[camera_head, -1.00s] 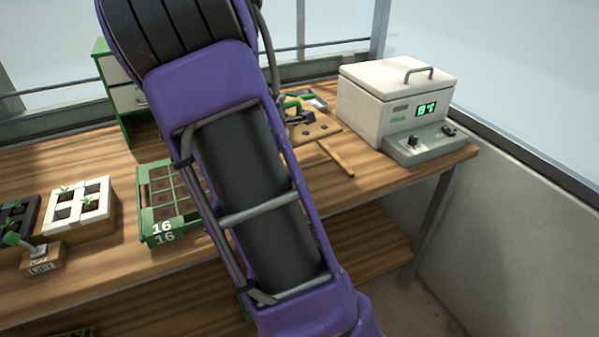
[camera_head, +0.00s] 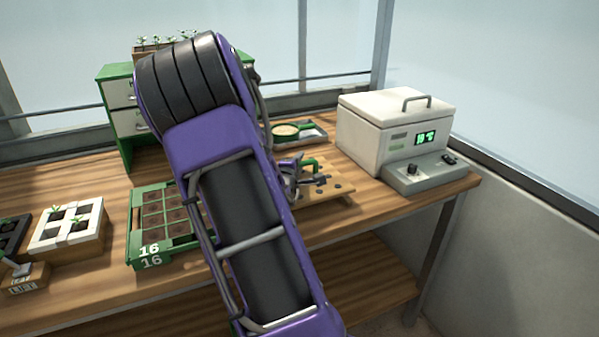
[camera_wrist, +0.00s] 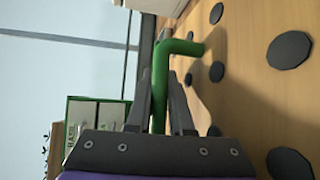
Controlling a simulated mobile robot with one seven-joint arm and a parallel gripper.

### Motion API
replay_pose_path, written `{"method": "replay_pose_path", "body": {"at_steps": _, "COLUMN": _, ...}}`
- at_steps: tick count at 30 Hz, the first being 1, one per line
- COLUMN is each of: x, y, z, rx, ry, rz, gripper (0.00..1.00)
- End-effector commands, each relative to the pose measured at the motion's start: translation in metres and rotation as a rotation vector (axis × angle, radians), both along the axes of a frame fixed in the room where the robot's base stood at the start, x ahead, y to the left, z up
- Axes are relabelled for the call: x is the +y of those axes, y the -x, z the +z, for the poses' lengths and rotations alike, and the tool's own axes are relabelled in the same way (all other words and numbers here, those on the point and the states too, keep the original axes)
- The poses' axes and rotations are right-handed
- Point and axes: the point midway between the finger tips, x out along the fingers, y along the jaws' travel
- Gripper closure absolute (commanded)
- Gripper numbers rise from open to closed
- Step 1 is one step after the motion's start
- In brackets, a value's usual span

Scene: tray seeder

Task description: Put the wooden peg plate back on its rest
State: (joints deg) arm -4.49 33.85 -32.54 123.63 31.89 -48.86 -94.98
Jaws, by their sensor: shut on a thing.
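The wooden peg plate (camera_head: 338,190), a pale board with dark round spots and a green handle, is at the right of the bench, partly hidden behind my arm. My gripper (camera_head: 298,178) is at its handle. In the wrist view my gripper (camera_wrist: 162,88) has the bent green handle (camera_wrist: 162,75) between its two dark fingers, shut on it. The plate's face (camera_wrist: 245,75) with several dark discs fills the right of that view. The rest cannot be made out, and I cannot tell whether the plate touches anything below.
A green tray (camera_head: 134,232) marked 16 is left of my arm. A white lidded box (camera_head: 365,125) with a display stands to the right. A green drawer unit (camera_head: 120,75) stands at the back left.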

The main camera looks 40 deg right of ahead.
Motion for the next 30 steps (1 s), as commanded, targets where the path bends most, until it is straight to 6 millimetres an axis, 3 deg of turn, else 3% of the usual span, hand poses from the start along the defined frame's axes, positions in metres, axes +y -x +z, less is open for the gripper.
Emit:
{"method": "replay_pose_path", "body": {"at_steps": 4, "x": -0.001, "y": 0.000, "z": -0.020, "rx": 0.001, "ry": 0.002, "rz": -0.001, "gripper": 1.00}}
{"method": "replay_pose_path", "body": {"at_steps": 21, "x": 0.000, "y": 0.000, "z": -0.028, "rx": 0.001, "ry": 0.002, "rz": 0.000, "gripper": 1.00}}
{"method": "replay_pose_path", "body": {"at_steps": 22, "x": 0.000, "y": 0.000, "z": -0.029, "rx": 0.002, "ry": 0.000, "rz": 0.000, "gripper": 0.77}}
{"method": "replay_pose_path", "body": {"at_steps": 24, "x": 0.000, "y": 0.000, "z": -0.029, "rx": 0.002, "ry": 0.000, "rz": 0.000, "gripper": 0.64}}
{"method": "replay_pose_path", "body": {"at_steps": 27, "x": 0.000, "y": 0.000, "z": -0.029, "rx": 0.001, "ry": 0.000, "rz": 0.000, "gripper": 0.51}}
{"method": "replay_pose_path", "body": {"at_steps": 30, "x": 0.000, "y": 0.000, "z": -0.029, "rx": 0.001, "ry": 0.000, "rz": 0.000, "gripper": 0.51}}
